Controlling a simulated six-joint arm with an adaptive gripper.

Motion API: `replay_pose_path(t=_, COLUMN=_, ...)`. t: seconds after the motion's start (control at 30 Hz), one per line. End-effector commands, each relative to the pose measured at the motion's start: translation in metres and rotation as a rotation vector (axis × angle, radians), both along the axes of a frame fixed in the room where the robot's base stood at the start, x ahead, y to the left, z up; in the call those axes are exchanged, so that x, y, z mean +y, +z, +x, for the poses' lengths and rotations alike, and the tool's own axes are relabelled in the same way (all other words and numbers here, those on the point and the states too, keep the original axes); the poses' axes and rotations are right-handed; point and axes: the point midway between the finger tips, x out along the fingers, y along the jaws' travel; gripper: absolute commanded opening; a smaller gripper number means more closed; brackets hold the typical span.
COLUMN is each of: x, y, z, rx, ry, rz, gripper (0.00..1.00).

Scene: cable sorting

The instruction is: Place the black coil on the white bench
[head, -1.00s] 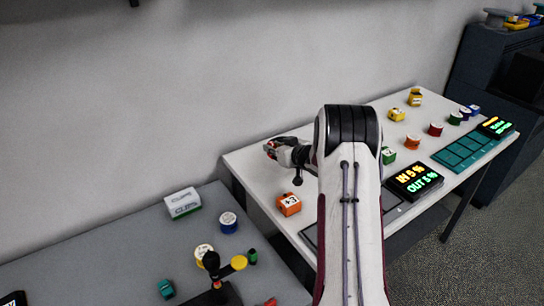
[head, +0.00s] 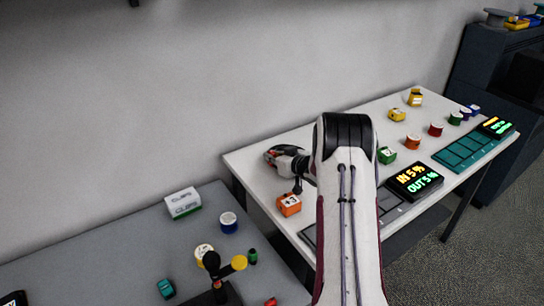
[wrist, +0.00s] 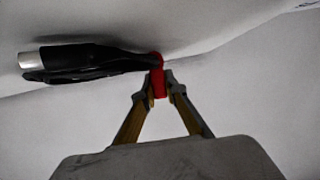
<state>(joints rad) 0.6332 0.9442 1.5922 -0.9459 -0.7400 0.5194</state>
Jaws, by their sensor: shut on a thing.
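The black coil (wrist: 95,62) shows in the wrist view as a flattened dark bundle with a silver end at its left and a red band (wrist: 157,80) at its right end. My gripper (wrist: 163,92) is shut on that red band, and the coil reaches out to the left of the fingertips. A pale surface lies close behind the coil, with a dark shadow beside it; I cannot tell whether they touch. In the head view my gripper (head: 270,157) is over the far left part of the white bench (head: 258,180). The coil is hardly visible there.
An orange box (head: 288,205) stands on the bench just nearer than my gripper. Green, orange, red and yellow items and a display (head: 414,181) stand to the right. A grey table (head: 130,245) with spools and a white box (head: 183,204) is at the left.

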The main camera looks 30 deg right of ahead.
Motion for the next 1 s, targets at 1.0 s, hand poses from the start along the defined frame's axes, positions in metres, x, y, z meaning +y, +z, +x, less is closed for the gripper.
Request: replay_pose_path(t=1.0, x=0.000, y=0.009, z=-0.019, rx=0.000, ry=0.000, rz=0.001, gripper=0.28)
